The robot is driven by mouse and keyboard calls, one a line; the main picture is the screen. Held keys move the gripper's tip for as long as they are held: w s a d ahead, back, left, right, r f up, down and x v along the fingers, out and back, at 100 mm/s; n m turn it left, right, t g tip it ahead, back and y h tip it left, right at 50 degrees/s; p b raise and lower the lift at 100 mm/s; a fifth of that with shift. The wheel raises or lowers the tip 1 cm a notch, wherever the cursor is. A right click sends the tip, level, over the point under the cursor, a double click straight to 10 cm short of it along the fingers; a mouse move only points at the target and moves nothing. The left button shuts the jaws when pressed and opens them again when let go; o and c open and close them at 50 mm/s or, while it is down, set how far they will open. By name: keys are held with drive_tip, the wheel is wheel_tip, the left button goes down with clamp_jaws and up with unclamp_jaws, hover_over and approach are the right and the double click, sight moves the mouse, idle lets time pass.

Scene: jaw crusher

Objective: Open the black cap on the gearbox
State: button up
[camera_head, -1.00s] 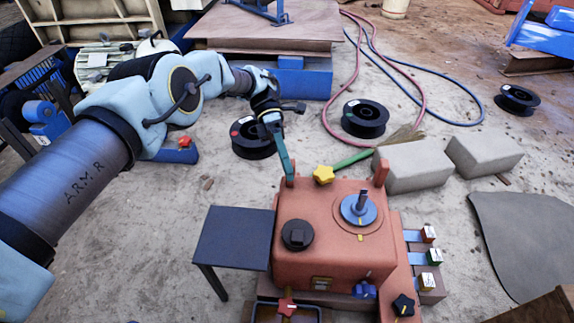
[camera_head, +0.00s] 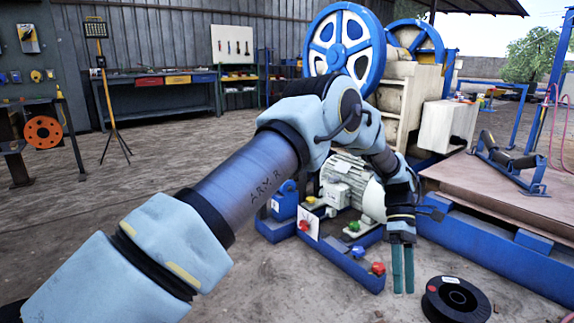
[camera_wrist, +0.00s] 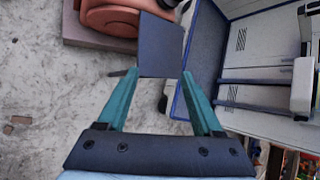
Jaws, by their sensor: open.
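The black cap shows in neither current view. Part of the salmon-red gearbox (camera_wrist: 105,18) shows at the top left of the wrist view, cut off by the frame edge. My gripper (camera_wrist: 160,73) has two teal fingers spread apart, with nothing held between them. In the head view my gripper (camera_head: 403,288) points down at the end of my arm, left of a black spool. The gearbox is outside the head view.
A pale, blue-edged structure (camera_wrist: 265,55) fills the wrist view's right. The head view shows a black spool (camera_head: 457,300), blue-framed motor (camera_head: 345,185) and low platform (camera_head: 500,190).

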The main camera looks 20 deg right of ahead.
drive_tip(key=w+a+r+m+t+h, duration=0.1)
drive_tip(key=w+a+r+t+h, duration=0.15)
drive_tip(key=w+a, duration=0.7)
drive_tip(key=w+a+r+m+t+h, duration=0.15)
drive_tip(key=w+a+r, duration=0.25)
drive_tip(key=w+a, duration=0.6)
drive_tip(key=s+a+r+m+t, duration=0.1)
drive_tip(key=s+a+r+t, duration=0.15)
drive_tip(key=a, duration=1.25)
drive_tip(key=s+a+r+m+t, duration=0.1)
drive_tip(key=a+r+m+t, duration=0.15)
drive_tip(key=a, duration=1.15)
wheel_tip(320, 180, up, 31)
drive_tip(key=a+p, duration=0.1)
drive_tip(key=p, duration=3)
drive_tip(key=shift+f+h+p, duration=0.15)
drive_tip(key=shift+h+p, duration=0.15)
drive_tip(key=shift+p, duration=0.05)
drive_tip(key=shift+s, duration=0.1)
